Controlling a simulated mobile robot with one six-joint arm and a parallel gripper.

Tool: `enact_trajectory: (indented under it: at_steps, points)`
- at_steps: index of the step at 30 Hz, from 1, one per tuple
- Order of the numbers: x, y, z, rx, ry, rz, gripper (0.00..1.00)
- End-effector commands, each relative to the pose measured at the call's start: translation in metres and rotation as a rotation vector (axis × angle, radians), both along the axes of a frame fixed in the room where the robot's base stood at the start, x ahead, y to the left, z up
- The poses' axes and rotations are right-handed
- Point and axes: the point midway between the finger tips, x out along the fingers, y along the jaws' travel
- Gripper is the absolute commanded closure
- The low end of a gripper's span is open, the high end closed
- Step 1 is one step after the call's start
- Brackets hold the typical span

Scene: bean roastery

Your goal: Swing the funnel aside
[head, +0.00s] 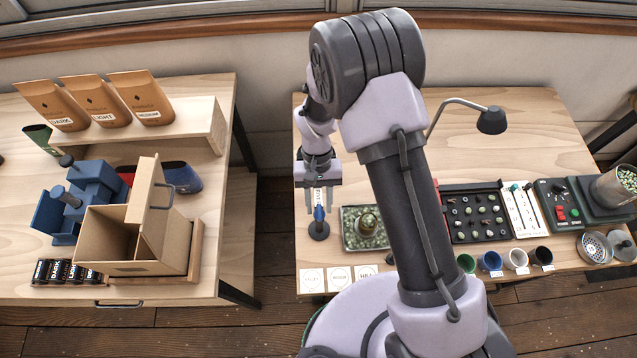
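No funnel can be made out with certainty. A dark, cone-like head (491,120) on a curved grey rod rises over the back of the right table; it may be a lamp. My gripper (319,208) points down over the left end of that table, left of the bean tray and well away from the dark head. A small blue-handled tool with a round black base (319,231) is directly below or between the fingers. Whether the fingers close on it cannot be told at this size. My arm hides part of the right table's middle.
A tray of green beans (351,239) with a round object in it lies right of my gripper. Cups (491,262), a sorting board (459,233) and a scale (552,200) stand farther right. The left table holds an open cardboard box (150,254), a blue device (95,188) and bags (95,103).

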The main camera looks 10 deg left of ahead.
Motion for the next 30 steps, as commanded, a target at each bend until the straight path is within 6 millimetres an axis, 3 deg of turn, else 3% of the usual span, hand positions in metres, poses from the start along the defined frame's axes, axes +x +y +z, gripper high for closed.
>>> enact_trajectory:
  at_steps: [9,15,20,30]
  points:
    - [0.036,0.009,0.09,0.003,-0.005,-0.002,0.65]
    - [0.054,0.014,0.136,0.002,-0.003,0.0,0.65]
    - [0.06,0.015,0.15,0.0,0.0,-0.001,0.65]
    - [0.06,0.016,0.151,0.0,0.0,0.0,0.65]
